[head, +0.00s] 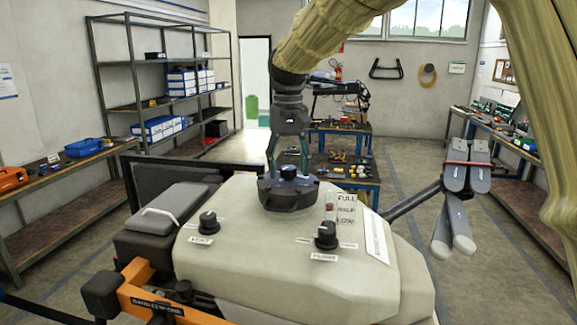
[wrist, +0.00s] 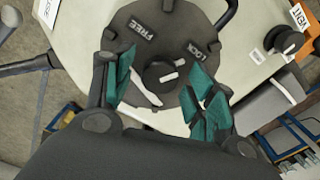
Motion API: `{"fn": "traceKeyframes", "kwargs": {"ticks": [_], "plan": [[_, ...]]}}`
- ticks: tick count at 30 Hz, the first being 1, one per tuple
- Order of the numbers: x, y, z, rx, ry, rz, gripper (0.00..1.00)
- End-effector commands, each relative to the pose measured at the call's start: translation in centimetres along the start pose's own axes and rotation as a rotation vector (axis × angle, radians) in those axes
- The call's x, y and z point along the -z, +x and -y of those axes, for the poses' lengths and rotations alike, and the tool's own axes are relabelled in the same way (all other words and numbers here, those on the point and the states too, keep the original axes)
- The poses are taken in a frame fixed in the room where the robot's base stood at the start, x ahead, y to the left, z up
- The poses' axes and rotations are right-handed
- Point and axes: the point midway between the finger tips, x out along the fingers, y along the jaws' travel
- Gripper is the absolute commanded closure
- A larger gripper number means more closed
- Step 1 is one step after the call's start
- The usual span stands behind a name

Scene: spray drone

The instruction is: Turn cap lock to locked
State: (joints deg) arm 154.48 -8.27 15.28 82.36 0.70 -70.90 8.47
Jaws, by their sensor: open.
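The round dark cap (head: 285,197) sits on top of the drone's pale tank (head: 255,240). In the wrist view the cap (wrist: 165,30) carries the labels FREE at its upper left and LOCK at its upper right. A small black knob (wrist: 160,72) with a white mark stands at its middle. The mark lies along the right side, tilted slightly up, nearer LOCK than FREE. My gripper (head: 287,160) is above the cap, pointing down. In the wrist view my gripper (wrist: 164,88) is open, its teal pads on either side of the knob, with gaps visible.
Two other black knobs (head: 208,223) (head: 326,235) stand on the tank top. A FULL/HALF/LOW gauge (head: 340,208) is right of the cap. A grey-lidded box (head: 170,208) is at left, and a folded rotor arm (head: 455,205) at right.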

Motion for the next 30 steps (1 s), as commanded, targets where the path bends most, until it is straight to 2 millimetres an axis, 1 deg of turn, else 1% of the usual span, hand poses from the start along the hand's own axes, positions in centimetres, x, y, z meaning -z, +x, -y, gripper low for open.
{"fn": "traceKeyframes", "kwargs": {"ticks": [5, 12, 18, 24, 30], "plan": [[0.0, -2.4, 0.0, 0.001, 0.0, -0.005, 0.44], [0.0, -6.8, 0.0, 0.001, 0.0, -0.003, 0.44], [0.0, -9.8, -0.1, 0.001, 0.0, -0.003, 0.44], [0.0, -11.4, -0.1, 0.001, 0.001, -0.002, 0.44], [0.0, -11.7, -0.1, 0.001, 0.001, -0.002, 0.44]]}}
